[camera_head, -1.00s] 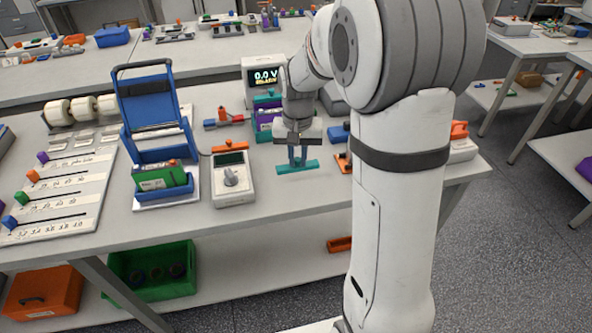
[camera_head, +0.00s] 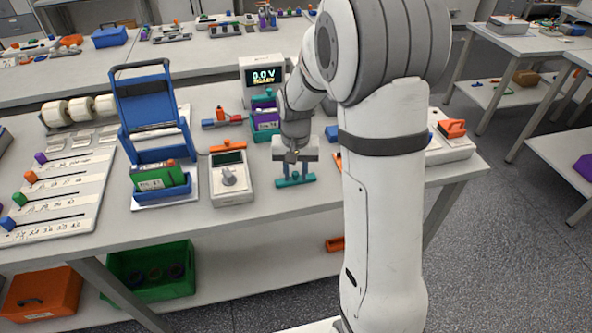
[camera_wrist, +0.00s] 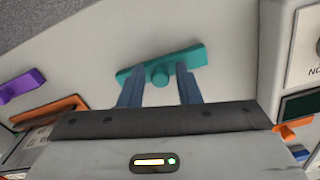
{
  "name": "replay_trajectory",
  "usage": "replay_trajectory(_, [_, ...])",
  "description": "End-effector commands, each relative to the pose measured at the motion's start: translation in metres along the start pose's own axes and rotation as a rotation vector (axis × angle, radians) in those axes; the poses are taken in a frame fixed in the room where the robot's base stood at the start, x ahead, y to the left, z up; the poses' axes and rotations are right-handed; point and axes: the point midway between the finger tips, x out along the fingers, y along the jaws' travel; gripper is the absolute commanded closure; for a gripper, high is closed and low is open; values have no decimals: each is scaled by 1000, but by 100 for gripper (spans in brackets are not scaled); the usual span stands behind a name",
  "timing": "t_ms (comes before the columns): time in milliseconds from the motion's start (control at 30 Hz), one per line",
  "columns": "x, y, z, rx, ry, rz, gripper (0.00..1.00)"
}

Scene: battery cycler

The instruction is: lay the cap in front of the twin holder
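The cap, a teal bar with a round knob, lies on the bench top in the head view (camera_head: 295,181). It also shows in the wrist view (camera_wrist: 190,58). My gripper (camera_head: 295,178) is over the cap. In the wrist view its two fingers (camera_wrist: 159,88) stand apart on either side of the knob, with gaps between, so it is open. The teal and purple holder (camera_head: 265,125), which looks like the twin holder, stands behind and left of the cap, in front of the voltage display. My arm partly covers the area right of it.
A grey meter (camera_head: 232,185) with a dial stands left of the cap. A blue rack (camera_head: 140,105) with a green pack is farther left. An orange piece (camera_wrist: 45,112) and a purple piece (camera_wrist: 22,86) lie to one side in the wrist view. Bench between cap and front edge is clear.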

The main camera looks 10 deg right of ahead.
Motion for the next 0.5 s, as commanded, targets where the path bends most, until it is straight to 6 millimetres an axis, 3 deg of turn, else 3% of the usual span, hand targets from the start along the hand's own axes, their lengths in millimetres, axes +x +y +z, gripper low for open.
replay_trajectory(333, [-2, 0, 0, -1, 0, 0, 63])
replay_trajectory(500, [-19, -1, -1, -1, 4, -1, 63])
